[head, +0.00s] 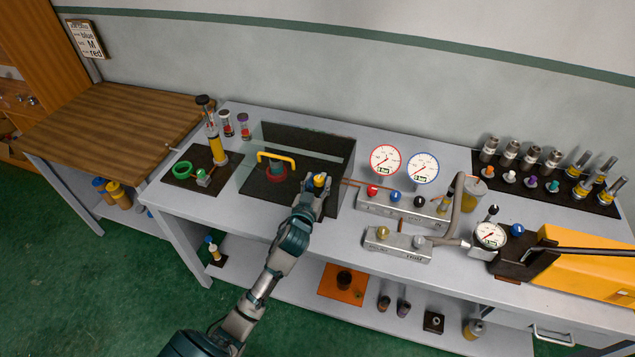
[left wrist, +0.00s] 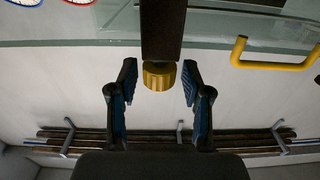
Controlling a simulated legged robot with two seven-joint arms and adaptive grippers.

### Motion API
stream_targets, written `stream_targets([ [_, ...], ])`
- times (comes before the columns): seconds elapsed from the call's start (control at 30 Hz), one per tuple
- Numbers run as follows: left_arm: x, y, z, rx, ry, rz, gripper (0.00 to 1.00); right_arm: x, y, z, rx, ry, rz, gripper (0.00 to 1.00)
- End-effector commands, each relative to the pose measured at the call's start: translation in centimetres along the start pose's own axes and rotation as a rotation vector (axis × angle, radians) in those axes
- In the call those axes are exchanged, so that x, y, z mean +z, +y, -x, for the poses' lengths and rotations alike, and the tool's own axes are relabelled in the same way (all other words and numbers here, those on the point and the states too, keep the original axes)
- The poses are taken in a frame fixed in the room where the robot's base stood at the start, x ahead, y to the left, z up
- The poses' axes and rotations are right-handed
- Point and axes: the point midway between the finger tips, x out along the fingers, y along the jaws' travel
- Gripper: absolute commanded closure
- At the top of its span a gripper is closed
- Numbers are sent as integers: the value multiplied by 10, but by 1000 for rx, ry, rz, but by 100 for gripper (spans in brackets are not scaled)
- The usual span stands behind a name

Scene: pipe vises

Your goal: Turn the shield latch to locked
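The shield (head: 246,162) is a clear, dark-framed enclosure on the bench; its glassy panel also shows at the top of the left wrist view (left wrist: 220,27). A yellow handle (head: 276,156) shows at the shield, and in the left wrist view (left wrist: 272,66). A ridged yellow knob (left wrist: 159,76), apparently the shield latch, sits on a dark bar (left wrist: 163,30). My left gripper (head: 316,185) is at the shield's right side. In the left wrist view its fingers (left wrist: 158,72) are open, one on each side of the knob, with gaps. My right gripper is not in view.
A silver valve block (head: 402,206) with coloured knobs and two gauges (head: 385,160) stands right of the shield. A yellow pump (head: 585,265) is at the far right.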

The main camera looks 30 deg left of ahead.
Motion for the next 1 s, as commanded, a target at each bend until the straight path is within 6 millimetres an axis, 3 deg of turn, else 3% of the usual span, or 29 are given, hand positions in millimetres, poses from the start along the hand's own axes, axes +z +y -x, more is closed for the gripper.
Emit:
stream_targets([
  [0.37,-1,0,5,1,2,0,43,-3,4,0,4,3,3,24],
  [0.47,0,0,19,1,2,1,43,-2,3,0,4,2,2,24],
  [0.8,1,-1,92,0,-1,2,43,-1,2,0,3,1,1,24],
  [1.0,1,-1,115,0,1,1,43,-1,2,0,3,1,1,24],
])
